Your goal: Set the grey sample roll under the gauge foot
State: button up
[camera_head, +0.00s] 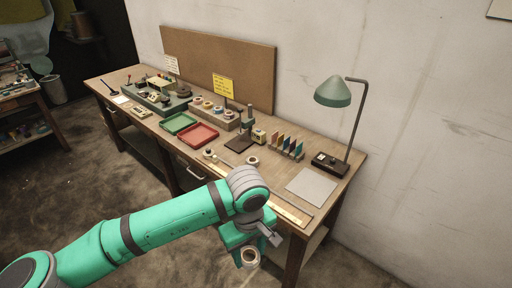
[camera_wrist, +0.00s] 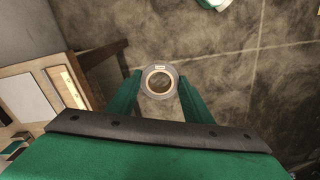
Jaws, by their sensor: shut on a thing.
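The grey sample roll (camera_wrist: 159,68) is a grey ring with a pale core and a small label. My gripper (camera_wrist: 158,95) is shut on it, one green finger at each side. In the head view the roll (camera_head: 250,258) hangs below my gripper (camera_head: 249,246), in front of the bench and over the floor. The gauge (camera_head: 246,130) is a dark stand with an upright post and a flat base, near the middle of the bench. The space under its foot is too small to make out clearly.
The bench (camera_head: 308,184) also bears a red tray (camera_head: 198,136), a green tray (camera_head: 178,123), a row of coloured cards (camera_head: 286,146), a green lamp (camera_head: 333,92) and a grey sheet (camera_head: 311,187). Small rolls (camera_head: 252,161) lie before the gauge. A ruler lies along the front edge.

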jog(key=w+d+f+m, duration=0.1)
jog(key=w+f+m, duration=0.2)
jog(key=w+f, duration=0.7)
jog(key=s+f+m, duration=0.1)
jog(key=s+f, duration=0.1)
jog(key=f, duration=1)
jog(key=s+d+f+m, duration=0.1)
jog(key=s+f+m, duration=0.1)
jog(key=f, duration=0.9)
jog(key=shift+s+f, duration=0.4)
jog(key=shift+s, duration=0.3)
